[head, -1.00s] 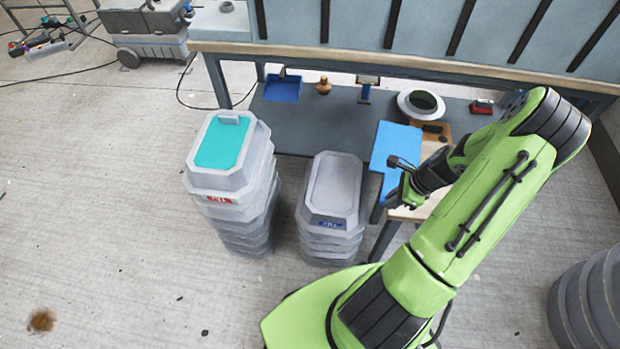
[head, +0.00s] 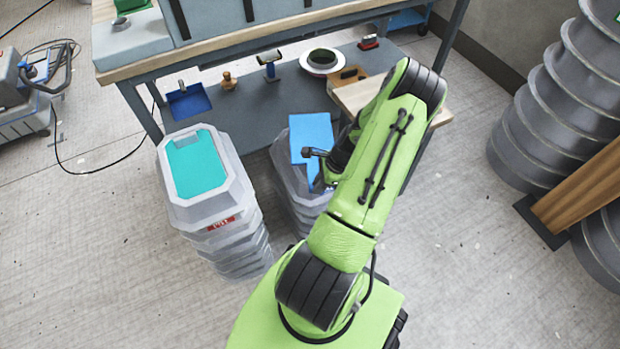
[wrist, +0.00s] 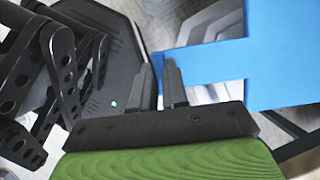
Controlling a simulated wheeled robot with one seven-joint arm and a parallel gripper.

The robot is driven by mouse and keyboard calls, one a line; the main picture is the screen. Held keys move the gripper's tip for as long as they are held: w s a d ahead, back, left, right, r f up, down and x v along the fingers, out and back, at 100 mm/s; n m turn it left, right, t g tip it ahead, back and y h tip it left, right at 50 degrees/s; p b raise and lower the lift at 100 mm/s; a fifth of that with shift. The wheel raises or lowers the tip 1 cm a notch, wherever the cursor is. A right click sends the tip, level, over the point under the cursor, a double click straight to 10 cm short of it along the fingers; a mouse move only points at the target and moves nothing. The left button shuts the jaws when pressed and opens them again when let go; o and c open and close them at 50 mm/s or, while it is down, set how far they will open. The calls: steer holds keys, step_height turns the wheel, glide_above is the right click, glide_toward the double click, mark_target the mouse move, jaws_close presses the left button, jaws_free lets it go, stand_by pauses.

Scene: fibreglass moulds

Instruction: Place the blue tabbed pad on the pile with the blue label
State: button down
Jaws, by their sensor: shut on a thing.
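The blue tabbed pad (head: 311,135) is flat and hangs from my gripper (head: 320,178). In the wrist view my fingers (wrist: 161,85) are shut on the narrow tab of the pad (wrist: 285,50). The shorter grey pile (head: 284,170) lies beneath the pad in the head view, partly covered by pad and arm. I cannot tell the height gap; the pad's long axis looks turned relative to the pile's top. The pile's blue label is hidden now; it showed earlier.
To the left stands a taller grey pile (head: 245,210) with a red label (head: 222,224) and a teal pad (head: 197,165) on top. A workbench (head: 230,62) with a lower shelf stands behind. Large grey ribbed moulds (head: 560,110) stand at right.

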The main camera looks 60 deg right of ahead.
step_height(320, 180, down, 6)
steer(key=b, duration=0.2)
steer(key=shift+f, duration=0.15)
steer(key=c, duration=1.1)
jaws_free()
steer(key=shift+c, duration=0.2)
steer(key=p+v, duration=0.4)
steer(key=v, duration=0.8)
steer(key=shift+w+r, duration=0.1)
steer(key=shift+r, duration=0.15)
